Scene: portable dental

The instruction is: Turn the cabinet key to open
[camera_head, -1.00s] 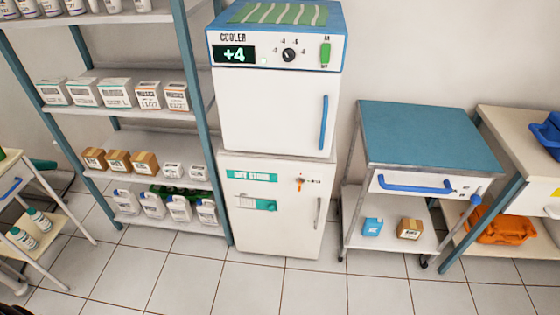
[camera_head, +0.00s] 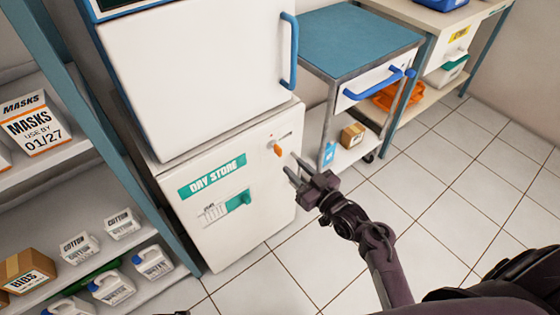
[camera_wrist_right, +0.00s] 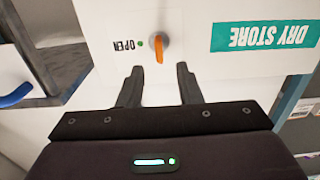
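The cabinet (camera_head: 225,235) is the white lower unit marked DRY STORE. Its orange key (camera_head: 278,149) sits in a round lock near the top right of the door. In the right wrist view, upside down, the key (camera_wrist_right: 159,49) stands upright in the picture, with the OPEN label (camera_wrist_right: 124,45) and a green dot beside it. The cabinet door is closed. My right gripper (camera_head: 290,163) is open and empty in front of the door, just short of the key. Its two fingers (camera_wrist_right: 160,72) point at the key, one on each side, apart from it.
The white cooler (camera_head: 195,75) with a blue handle (camera_head: 289,52) stands on top. A shelf with boxes and bottles, including a MASKS box (camera_head: 36,124), is at left. A blue-topped trolley (camera_head: 362,42) stands close at right. The tiled floor (camera_head: 440,210) before it is clear.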

